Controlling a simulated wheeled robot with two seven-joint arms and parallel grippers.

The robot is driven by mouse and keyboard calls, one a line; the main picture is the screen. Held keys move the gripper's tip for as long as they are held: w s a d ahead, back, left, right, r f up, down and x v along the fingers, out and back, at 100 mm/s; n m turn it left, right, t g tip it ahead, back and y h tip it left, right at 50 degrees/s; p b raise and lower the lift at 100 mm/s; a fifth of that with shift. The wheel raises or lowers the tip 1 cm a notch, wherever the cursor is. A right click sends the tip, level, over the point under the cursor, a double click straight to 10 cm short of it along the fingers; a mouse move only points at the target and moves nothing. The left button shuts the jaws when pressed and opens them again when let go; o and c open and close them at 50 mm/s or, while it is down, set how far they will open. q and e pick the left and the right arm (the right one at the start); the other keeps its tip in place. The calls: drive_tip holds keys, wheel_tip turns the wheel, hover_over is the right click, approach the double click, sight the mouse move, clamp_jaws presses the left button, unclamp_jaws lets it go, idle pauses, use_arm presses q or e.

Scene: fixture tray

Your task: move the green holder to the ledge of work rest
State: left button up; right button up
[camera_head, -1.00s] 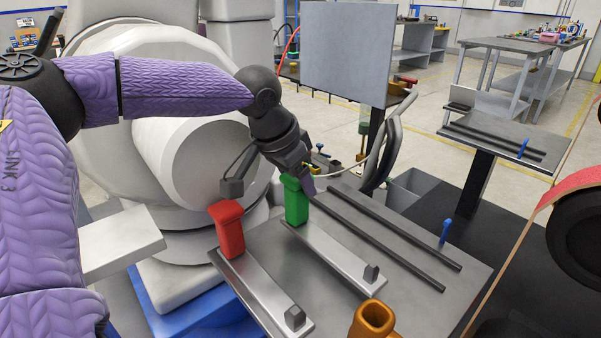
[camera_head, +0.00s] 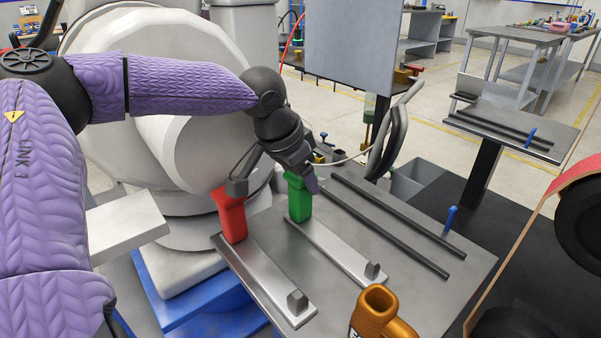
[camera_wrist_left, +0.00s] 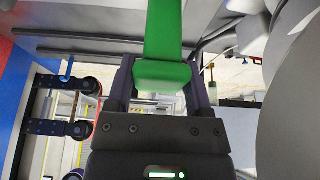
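The green holder (camera_head: 299,205) stands upright at the far end of a silver strip on the grey tray (camera_head: 410,300). My left gripper (camera_head: 312,184) is at its upper part. In the left wrist view the green holder (camera_wrist_left: 163,72) lies between the two fingers (camera_wrist_left: 160,95), its wide end spanning the gap. Whether the fingers press on it I cannot tell. A pale flat ledge (camera_head: 128,228) juts out at the left by the big white machine; whether it is the work rest's ledge is not clear. My right gripper is not in view.
A red holder (camera_head: 232,222) stands left of the green one on another silver strip. An orange holder (camera_head: 374,310) is at the near edge. A similar stand (camera_head: 505,125) is farther right.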

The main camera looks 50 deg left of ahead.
use_arm(q)
drive_tip(key=o, duration=0.4)
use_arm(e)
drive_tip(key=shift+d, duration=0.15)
use_arm(q)
drive_tip(key=p+v, duration=0.6)
drive_tip(key=v, duration=0.4)
drive_tip(key=shift+p, duration=0.4)
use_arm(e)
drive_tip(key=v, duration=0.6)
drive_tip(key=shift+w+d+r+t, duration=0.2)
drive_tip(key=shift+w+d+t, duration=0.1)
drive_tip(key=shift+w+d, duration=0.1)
